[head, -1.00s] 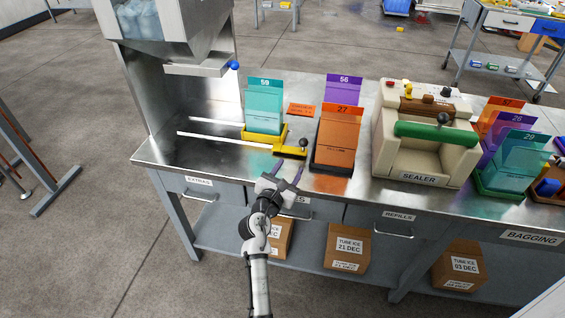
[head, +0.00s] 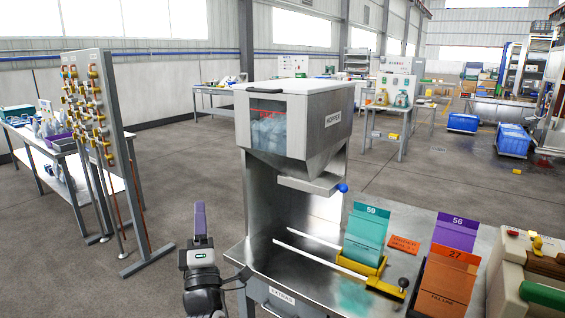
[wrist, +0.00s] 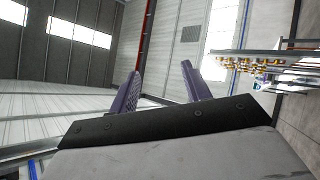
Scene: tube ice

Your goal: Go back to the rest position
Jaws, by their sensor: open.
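My gripper (head: 200,222) is raised at the lower left of the head view, with its purple fingers pointing up. It is left of the steel bench and apart from it. In the wrist view, the two purple fingers of my gripper (wrist: 160,85) stand apart with nothing between them. Beyond them show the hall's wall and windows.
The hopper (head: 296,128) stands on the steel bench (head: 290,275) to the right. A teal pack 59 (head: 366,235) sits in a yellow holder (head: 362,265), near an orange pack 27 (head: 445,280). A valve panel (head: 98,140) stands at left. The floor between is clear.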

